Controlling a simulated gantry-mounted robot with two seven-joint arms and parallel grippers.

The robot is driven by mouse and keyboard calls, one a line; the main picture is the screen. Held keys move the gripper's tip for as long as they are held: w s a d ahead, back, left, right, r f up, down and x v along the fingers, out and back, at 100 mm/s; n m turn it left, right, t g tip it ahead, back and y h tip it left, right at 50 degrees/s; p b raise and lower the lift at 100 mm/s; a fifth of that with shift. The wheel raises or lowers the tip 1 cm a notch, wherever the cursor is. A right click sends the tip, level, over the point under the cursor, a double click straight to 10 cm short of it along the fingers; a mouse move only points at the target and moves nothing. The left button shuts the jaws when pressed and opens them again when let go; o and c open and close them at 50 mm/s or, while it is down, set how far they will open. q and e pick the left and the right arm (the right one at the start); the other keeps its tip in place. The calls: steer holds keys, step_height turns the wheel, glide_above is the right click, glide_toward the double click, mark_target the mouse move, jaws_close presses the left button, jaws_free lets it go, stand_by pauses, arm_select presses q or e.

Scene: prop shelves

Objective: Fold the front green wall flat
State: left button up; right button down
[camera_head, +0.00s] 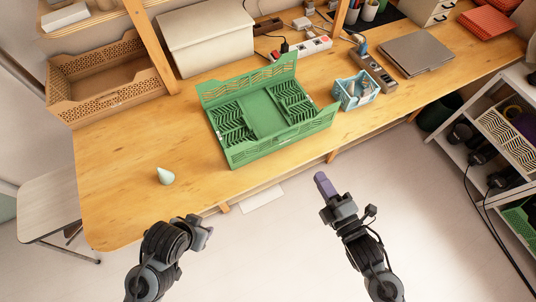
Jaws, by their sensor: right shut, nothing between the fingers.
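The green folding crate (258,112) sits on the wooden table near its front edge. Its front green wall (283,139) appears to stand upright along the side nearest me. The back wall (248,80) also stands up, and the two patterned side walls lie folded inward over the floor. My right gripper (323,181) has purple fingers, is shut and empty, and is in front of the table edge, apart from the crate's front right. My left gripper (207,232) is in front of the table at lower left, apart from the crate; its jaw opening does not show clearly.
Behind are a white box (208,40), a brown crate (108,75), power strips and a grey laptop (416,53). The front left tabletop is mostly clear.

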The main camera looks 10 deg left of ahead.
step_height(320, 180, down, 7)
steer(key=w+n+b, duration=0.1)
steer(key=w+b, duration=0.1)
steer(key=b, duration=0.7)
glide_toward(287, 135)
steer(key=shift+y, duration=0.3)
steer(key=x, duration=0.2)
steer(key=f+x, duration=0.1)
steer(key=x, duration=0.2)
steer(key=shift+d, duration=0.2)
steer(key=shift+w+a+b, duration=0.3)
steer(key=shift+w+a, duration=0.1)
steer(key=shift+w, duration=0.2)
arm_select(q)
step_height(287, 135, down, 12)
steer(key=shift+a, duration=0.3)
steer(key=shift+s+d+r, duration=0.1)
steer(key=shift+s, duration=0.05)
